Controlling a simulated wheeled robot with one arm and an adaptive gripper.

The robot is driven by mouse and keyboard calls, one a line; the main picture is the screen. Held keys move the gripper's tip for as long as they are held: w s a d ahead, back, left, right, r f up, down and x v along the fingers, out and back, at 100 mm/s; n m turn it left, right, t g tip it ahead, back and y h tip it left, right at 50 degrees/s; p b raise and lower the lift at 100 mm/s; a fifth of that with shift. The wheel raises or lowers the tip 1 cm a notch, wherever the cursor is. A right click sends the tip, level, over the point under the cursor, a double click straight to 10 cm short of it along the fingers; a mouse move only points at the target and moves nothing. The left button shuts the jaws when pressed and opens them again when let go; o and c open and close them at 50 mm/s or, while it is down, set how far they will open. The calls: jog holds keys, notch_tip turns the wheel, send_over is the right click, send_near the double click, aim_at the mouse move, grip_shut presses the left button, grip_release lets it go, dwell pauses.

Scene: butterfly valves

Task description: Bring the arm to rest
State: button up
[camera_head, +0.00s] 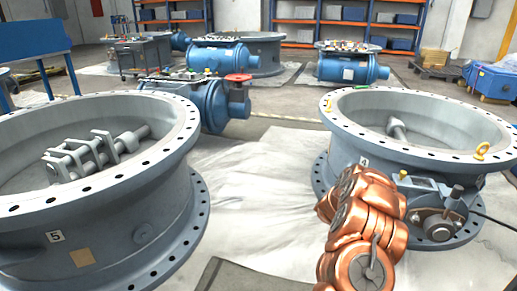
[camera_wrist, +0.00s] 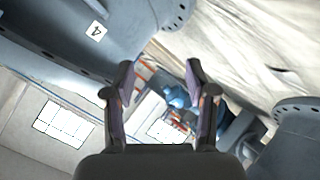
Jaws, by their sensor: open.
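My gripper (camera_wrist: 160,82) shows in the wrist view with its two dark fingers spread apart and nothing between them. In the head view my copper-coloured arm is folded at the lower right, in front of the grey valve labelled 4 (camera_head: 440,160); I cannot make out the gripper there. The arm hides part of that valve's near side. In the wrist view the valve labelled 4 (camera_wrist: 60,25) fills the upper left, tilted in the picture and apart from the fingers.
A large grey valve labelled 5 (camera_head: 100,225) stands at the left. A blue actuator with a red handwheel (camera_head: 238,78) is behind it. White sheeting (camera_head: 255,200) covers the floor between the valves. Orange shelves (camera_head: 345,25) line the back wall. A blue unit (camera_head: 490,80) is at right.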

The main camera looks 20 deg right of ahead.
jog(key=w+a+r+n+t+y+p, duration=0.1)
jog(key=a+r+y+p, duration=0.8)
jog(key=a+r, duration=1.3)
jog(key=s+a+r+n+g+y+p, duration=0.1)
jog(key=s+a+r+p, duration=0.4)
jog(key=a+r, duration=0.2)
jog(key=s+a+r+g+p, duration=0.2)
jog(key=s+a+r+p, duration=0.3)
jog(key=a+r+p, duration=0.15)
jog(key=s+a+r+g+p, duration=0.25)
jog(key=s+r+p, duration=0.35)
jog(key=s, duration=0.4)
jog(key=s+a+r+g+p, duration=0.2)
jog(key=s+a+r+p, duration=0.2)
jog(key=s+r, duration=0.45)
jog(key=s+d+r+m+g+h+p, duration=0.1)
jog(key=s+r+p, duration=0.4)
jog(key=s, duration=0.7)
jog(key=s+d+r+m+g+h+p, duration=0.1)
jog(key=s+r+p, duration=0.4)
jog(key=s, duration=0.6)
jog(key=shift+s+d+r+m+g, duration=0.35)
jog(key=shift+d+r+m+g, duration=0.3)
jog(key=shift+d+g, duration=0.4)
